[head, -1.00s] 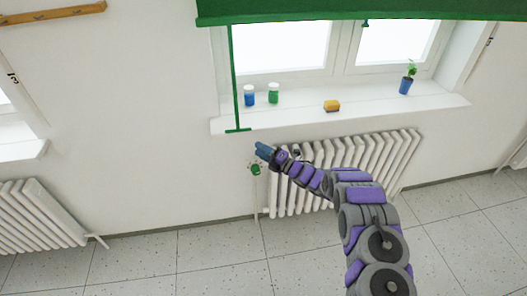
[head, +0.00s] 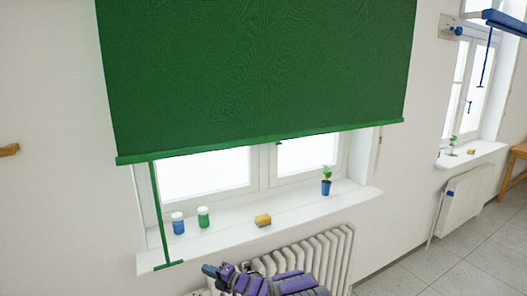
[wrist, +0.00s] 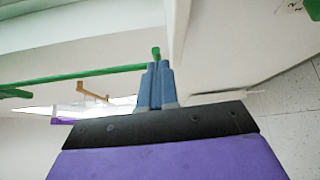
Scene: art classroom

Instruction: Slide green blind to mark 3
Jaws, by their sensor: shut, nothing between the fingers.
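The green blind (head: 255,75) hangs over the upper part of the middle window, its straight green bottom bar (head: 260,143) above the sill. A thin green pull rod (head: 158,215) hangs from the bar's left end and finishes in a short crosspiece (head: 169,265) by the sill's left end. My gripper (head: 210,270) is low in the head view, right of the crosspiece. In the wrist view its blue fingers (wrist: 154,78) are shut and empty. A green rod (wrist: 80,76) runs behind or beside the fingertips there; contact cannot be told. No readable mark 3 shows now.
The white sill (head: 235,225) holds a blue jar (head: 178,223), a green jar (head: 204,217), a yellow sponge (head: 263,220) and a potted plant (head: 326,187). A white radiator (head: 320,255) stands below. Another window (head: 475,90) with a blue blind bar (head: 505,22) is at right.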

